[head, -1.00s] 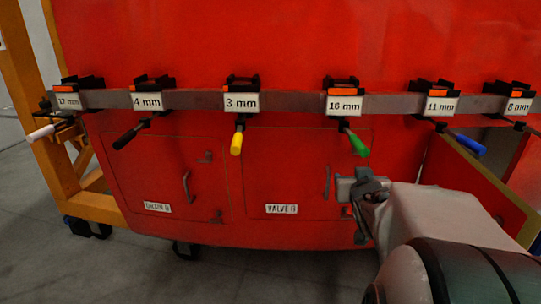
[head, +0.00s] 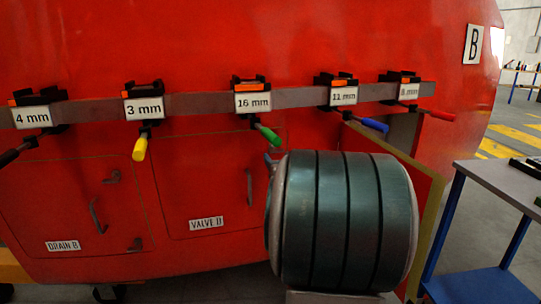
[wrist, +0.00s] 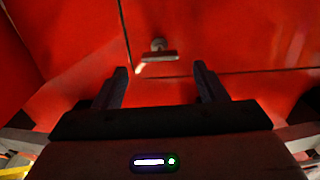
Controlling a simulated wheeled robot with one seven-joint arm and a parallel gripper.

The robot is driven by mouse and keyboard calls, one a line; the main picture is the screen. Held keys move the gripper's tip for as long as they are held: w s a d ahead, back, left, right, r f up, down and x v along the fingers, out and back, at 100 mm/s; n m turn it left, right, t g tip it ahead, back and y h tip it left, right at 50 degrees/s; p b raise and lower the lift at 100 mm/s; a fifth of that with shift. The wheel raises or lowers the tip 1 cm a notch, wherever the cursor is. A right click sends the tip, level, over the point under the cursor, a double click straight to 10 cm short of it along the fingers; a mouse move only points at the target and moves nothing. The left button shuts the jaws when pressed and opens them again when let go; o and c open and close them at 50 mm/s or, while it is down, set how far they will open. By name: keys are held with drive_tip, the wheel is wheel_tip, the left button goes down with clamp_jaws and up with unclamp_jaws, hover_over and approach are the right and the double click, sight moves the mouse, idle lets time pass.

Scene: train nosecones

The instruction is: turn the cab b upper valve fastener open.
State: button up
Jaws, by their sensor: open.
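The valve B door (head: 175,200) is a closed red panel with a bar handle and a white label (head: 206,223) in the head view. Its upper right corner lies behind my forearm and the green clamp handle, so the upper fastener there is hidden. In the wrist view a small metal T-shaped fastener (wrist: 158,55) sits on red panelling beside a door seam corner. Its bar lies roughly crosswise. My gripper (wrist: 160,70) is open and empty, its fingertips either side of and just short of the fastener, not visibly touching it. My forearm hides most of the gripper in the head view.
A grey rail (head: 195,104) with several labelled clamps crosses above the doors. The green clamp handle (head: 267,133) hangs close by my arm. The drain B door (head: 70,205) is at left. An open panel (head: 425,180) and a blue-legged bench (head: 500,185) stand at right.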

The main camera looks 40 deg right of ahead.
drive_tip(key=shift+x, duration=2.3)
drive_tip(key=c, duration=1)
drive_tip(key=shift+b, duration=0.35)
drive_tip(key=shift+a+f+n+b, duration=0.1)
drive_tip(key=shift+n+b, duration=3)
drive_tip(key=shift+n, duration=1.4)
drive_tip(key=shift+a+f+n+b, duration=0.1)
drive_tip(key=shift+n+b, duration=2.95)
drive_tip(key=shift+n, duration=1.45)
drive_tip(key=shift+d+r, duration=0.1)
